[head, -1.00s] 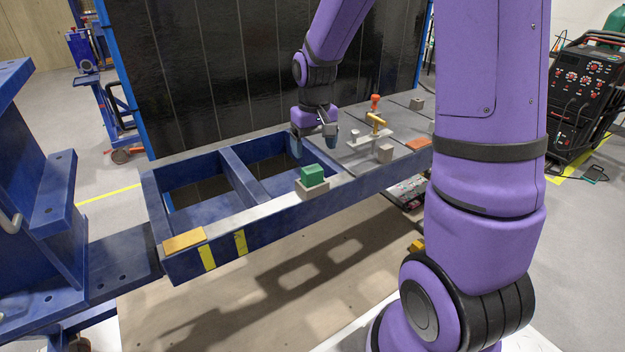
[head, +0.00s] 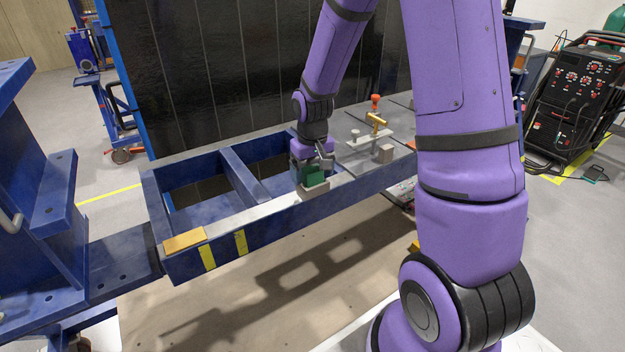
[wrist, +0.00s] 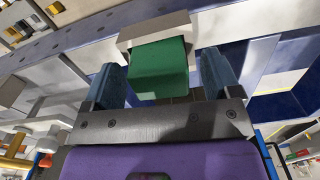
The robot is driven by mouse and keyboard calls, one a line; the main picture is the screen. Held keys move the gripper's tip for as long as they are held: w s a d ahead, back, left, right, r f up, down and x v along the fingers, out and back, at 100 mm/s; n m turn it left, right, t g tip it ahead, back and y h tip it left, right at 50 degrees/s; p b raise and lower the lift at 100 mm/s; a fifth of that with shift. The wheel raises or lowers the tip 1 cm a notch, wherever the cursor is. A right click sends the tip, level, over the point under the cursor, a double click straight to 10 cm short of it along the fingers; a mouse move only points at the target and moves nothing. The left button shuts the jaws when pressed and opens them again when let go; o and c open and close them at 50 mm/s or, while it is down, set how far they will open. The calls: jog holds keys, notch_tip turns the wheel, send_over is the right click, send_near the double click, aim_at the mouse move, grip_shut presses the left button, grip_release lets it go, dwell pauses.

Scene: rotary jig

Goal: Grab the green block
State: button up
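The green block (head: 314,177) sits on a small light-grey block (head: 314,190) on the near rail of the blue frame. In the wrist view the green block (wrist: 158,70) shows between the two blue fingers of my gripper (wrist: 160,82), with a visible gap on each side. My gripper (head: 312,166) is open, pointing down right at the green block. In the head view it partly hides the block. The grey block (wrist: 155,32) also shows beyond the green one in the wrist view.
The blue frame (head: 205,239) has two open bays to the left. On the plate to the right stand a yellow clamp (head: 376,121), a red-topped piece (head: 375,101) and a grey cube (head: 385,153). A yellow-orange plate (head: 184,241) lies at the frame's left corner.

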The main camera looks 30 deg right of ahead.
jog(key=c, duration=1.2)
